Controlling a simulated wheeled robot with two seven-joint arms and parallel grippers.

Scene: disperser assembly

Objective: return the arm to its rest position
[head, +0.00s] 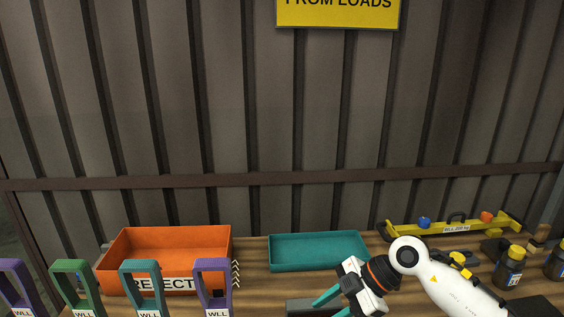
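My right arm comes in from the right, white with a dark and orange wrist. Its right gripper (326,308) has two teal fingers pointing down and left over the bench. The fingers are apart with nothing seen between them, though the lower finger is cut off by the bottom edge. The gripper is in front of the teal tray and near a dark grey block (299,307) on the bench. I cannot tell whether it touches the block. My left gripper is not in view.
An orange REJECT bin (171,243) and an empty teal tray (318,252) stand on the wooden bench (251,273). Several purple, green and teal WLL-labelled frames (76,287) line the front left. A yellow beam (455,229) and dark bottles (509,268) with yellow caps are at right.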

